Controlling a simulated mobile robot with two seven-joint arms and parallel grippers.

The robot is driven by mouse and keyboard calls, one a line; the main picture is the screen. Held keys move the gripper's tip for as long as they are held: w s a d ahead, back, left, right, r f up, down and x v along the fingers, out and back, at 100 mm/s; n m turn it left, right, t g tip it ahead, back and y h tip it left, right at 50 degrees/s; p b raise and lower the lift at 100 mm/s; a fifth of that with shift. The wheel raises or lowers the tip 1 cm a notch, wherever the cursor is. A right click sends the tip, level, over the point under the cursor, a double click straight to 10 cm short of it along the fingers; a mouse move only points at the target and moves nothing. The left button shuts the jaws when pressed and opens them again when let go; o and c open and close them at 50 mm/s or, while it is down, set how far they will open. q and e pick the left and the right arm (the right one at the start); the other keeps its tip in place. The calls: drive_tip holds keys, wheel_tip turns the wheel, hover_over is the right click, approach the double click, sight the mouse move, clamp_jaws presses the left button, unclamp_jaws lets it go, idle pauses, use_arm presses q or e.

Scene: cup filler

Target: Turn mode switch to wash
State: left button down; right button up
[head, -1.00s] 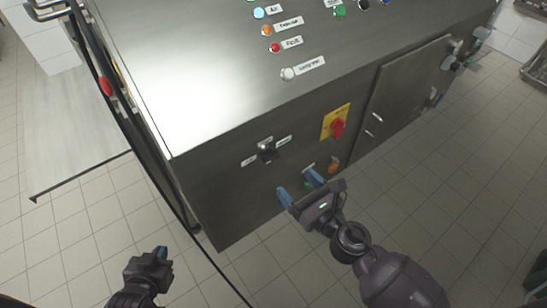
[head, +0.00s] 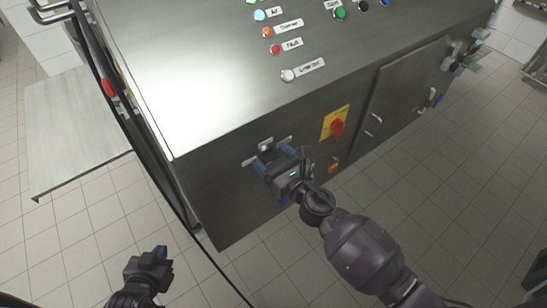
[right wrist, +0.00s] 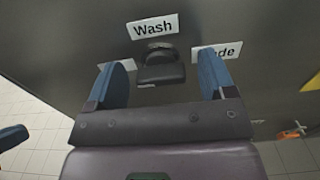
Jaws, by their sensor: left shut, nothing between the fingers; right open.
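The black mode switch (right wrist: 160,68) is on the machine's dark front panel, under a white "Wash" label (right wrist: 153,27). Another label ending in "de" (right wrist: 218,50) is beside it, partly hidden by a finger. In the head view the switch (head: 266,146) is mostly covered by my right gripper (head: 275,158). In the right wrist view my right gripper (right wrist: 162,76) is open, with one blue fingertip on each side of the switch; I cannot tell whether they touch it. My left gripper (head: 161,255) is shut and empty, low at the left, away from the machine.
A red rotary switch on a yellow plate (head: 336,122) and an orange button (head: 334,168) are to the right on the panel. A cabinet door (head: 400,98) is further right. Several labelled buttons are on the top surface. A black cable runs down the left. The tiled floor in front is clear.

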drive_tip(key=c, duration=0.9)
drive_tip(key=shift+c, duration=0.2)
drive_tip(key=m, duration=0.4)
drive_tip(key=shift+m, duration=0.3)
drive_tip(key=m, duration=0.4)
drive_tip(key=shift+w+d+m+p, duration=0.1)
drive_tip(key=shift+d+m+p, duration=0.05)
drive_tip(key=shift+m+p, duration=0.15)
drive_tip(key=m, duration=0.4)
drive_tip(key=shift+m+p, duration=0.3)
drive_tip(key=shift+p, duration=0.1)
drive_tip(key=m, duration=0.3)
drive_tip(key=shift+f+p, duration=0.15)
drive_tip(key=shift+p, duration=0.2)
drive_tip(key=shift+m, duration=0.6)
